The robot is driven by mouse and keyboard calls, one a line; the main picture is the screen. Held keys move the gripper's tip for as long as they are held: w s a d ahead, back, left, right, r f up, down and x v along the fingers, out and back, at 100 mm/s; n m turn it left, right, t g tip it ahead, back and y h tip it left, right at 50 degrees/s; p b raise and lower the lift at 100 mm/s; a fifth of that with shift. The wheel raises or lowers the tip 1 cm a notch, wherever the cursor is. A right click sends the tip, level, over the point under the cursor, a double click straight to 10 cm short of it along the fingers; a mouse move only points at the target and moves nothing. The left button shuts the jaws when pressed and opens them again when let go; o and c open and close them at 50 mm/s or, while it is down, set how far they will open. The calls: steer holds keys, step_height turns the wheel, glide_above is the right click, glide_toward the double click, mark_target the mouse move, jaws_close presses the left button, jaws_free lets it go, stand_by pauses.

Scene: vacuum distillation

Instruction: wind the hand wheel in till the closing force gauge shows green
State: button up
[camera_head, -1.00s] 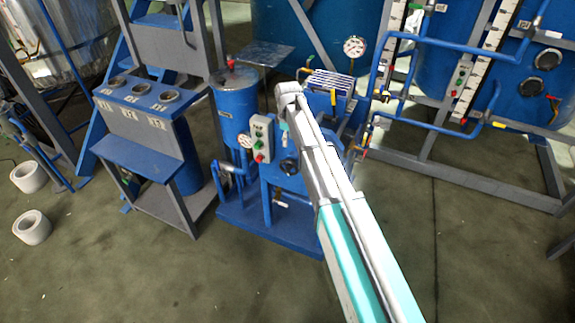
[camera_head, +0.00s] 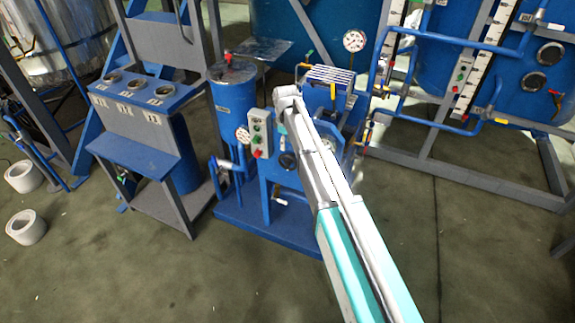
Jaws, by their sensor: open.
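My arm (camera_head: 325,185) reaches up from the lower right to a blue machine on a blue base plate (camera_head: 235,218). Its far end bends down in front of the machine, and my gripper is hidden behind the arm links. A dark round part (camera_head: 288,160), perhaps a knob or the hand wheel, shows on the machine's front just left of the arm. A grey round part (camera_head: 338,140) is partly covered on the arm's right. A white dial gauge (camera_head: 242,134) sits left of the control box, and another dial gauge (camera_head: 355,41) stands higher up. Neither reading is legible.
A grey control box (camera_head: 259,132) with red and green buttons stands beside a blue cylinder (camera_head: 232,95). A blue console (camera_head: 135,115) stands left. Blue pipework (camera_head: 440,125) and a grey frame (camera_head: 465,190) fill the right. The floor in front is clear.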

mark_target(286, 161)
steer(key=shift+f+b, duration=4.35)
steer(key=shift+f, duration=0.25)
jaws_close()
